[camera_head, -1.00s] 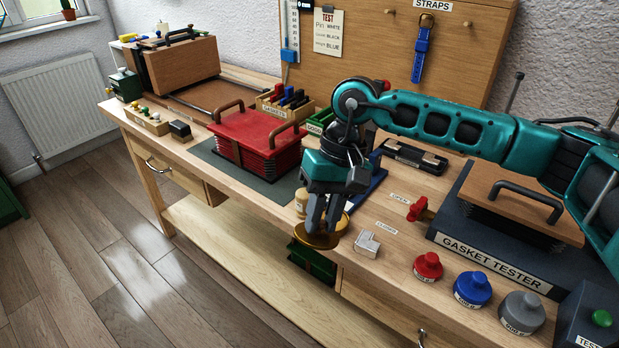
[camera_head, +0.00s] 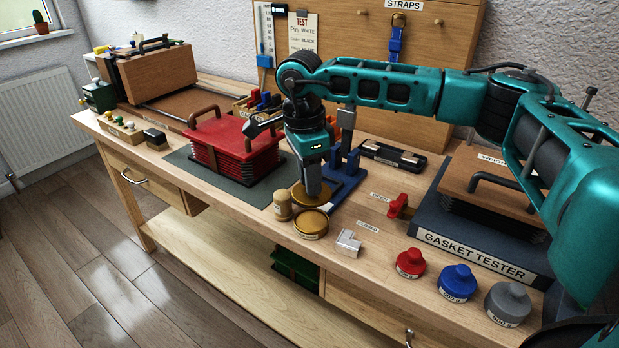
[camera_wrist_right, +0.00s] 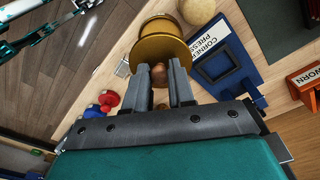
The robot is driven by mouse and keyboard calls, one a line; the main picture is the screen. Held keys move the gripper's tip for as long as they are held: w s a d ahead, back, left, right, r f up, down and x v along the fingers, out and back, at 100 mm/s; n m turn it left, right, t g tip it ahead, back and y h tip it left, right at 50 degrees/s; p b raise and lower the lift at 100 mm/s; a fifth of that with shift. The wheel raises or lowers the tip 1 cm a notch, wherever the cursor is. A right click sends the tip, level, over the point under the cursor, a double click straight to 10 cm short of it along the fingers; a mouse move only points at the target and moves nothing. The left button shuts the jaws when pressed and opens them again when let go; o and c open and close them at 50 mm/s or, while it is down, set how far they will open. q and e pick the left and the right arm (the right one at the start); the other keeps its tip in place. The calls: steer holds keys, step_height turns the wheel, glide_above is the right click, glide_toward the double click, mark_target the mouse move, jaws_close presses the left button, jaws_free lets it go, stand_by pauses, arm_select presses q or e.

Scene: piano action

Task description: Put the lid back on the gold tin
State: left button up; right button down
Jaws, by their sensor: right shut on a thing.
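The gold tin (camera_head: 310,224) stands upright near the bench's front edge. My right gripper (camera_head: 313,190) points down and is shut on the knob of the gold lid (camera_head: 300,194). The lid is held just behind the tin in the head view, apparently above bench height; the exact gap is unclear. In the right wrist view, the fingers (camera_wrist_right: 161,88) flank the brown knob (camera_wrist_right: 159,73), with the lid (camera_wrist_right: 160,50) beyond it. The tin (camera_wrist_right: 163,23) shows behind the lid there, partly hidden by it.
The blue corner press (camera_head: 346,178) is behind. Red (camera_head: 410,263), blue and grey weights stand along the front edge at right.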

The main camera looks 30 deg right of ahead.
steer(key=shift+f+b, duration=0.4)
steer(key=shift+f, duration=0.15)
steer(key=shift+f+b, duration=0.6)
steer(key=shift+f, duration=0.15)
steer(key=shift+f+b, duration=0.7)
steer(key=shift+f, duration=0.15)
steer(key=shift+f+b, duration=0.5)
steer(key=shift+f, duration=0.45)
arm_select(q)
steer(key=shift+w+d+f, duration=0.2)
steer(key=shift+d+f, duration=0.3)
steer(key=shift+w+d+f, duration=0.2)
steer(key=shift+d+f, duration=0.25)
steer(key=shift+a+r, duration=0.1)
steer(key=shift+r, duration=0.1)
steer(key=shift+s+f, duration=0.25)
steer(key=shift+r, duration=0.1)
steer(key=shift+w+r, duration=0.3)
steer(key=shift+w, duration=0.05)
arm_select(e)
steer(key=shift+f, duration=0.15)
